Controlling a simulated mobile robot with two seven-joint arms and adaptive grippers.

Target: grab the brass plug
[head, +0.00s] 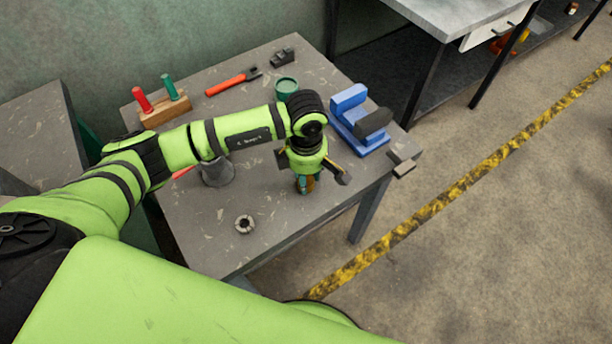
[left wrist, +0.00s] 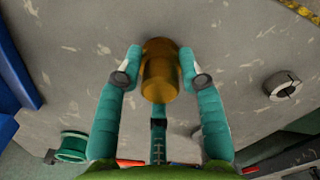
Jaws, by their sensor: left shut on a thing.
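The brass plug (left wrist: 160,72) is a gold-brown cylinder in the middle of the left wrist view, between the teal fingers of my left gripper (left wrist: 162,66). The gripper is shut on it, with one finger on each side. In the head view my left gripper (head: 305,186) points down over the right front part of the table, and its wrist and fingers hide most of the plug. Whether the plug touches the tabletop is hard to tell. My right gripper is not in view.
On the grey table (head: 285,222) lie a steel ring (head: 237,226), a grey conical piece (head: 218,175), a blue vise (head: 349,97), a green cup (head: 286,87), a red-handled tool (head: 226,86) and a wooden block with red and green handles (head: 166,112). The front middle is mostly clear.

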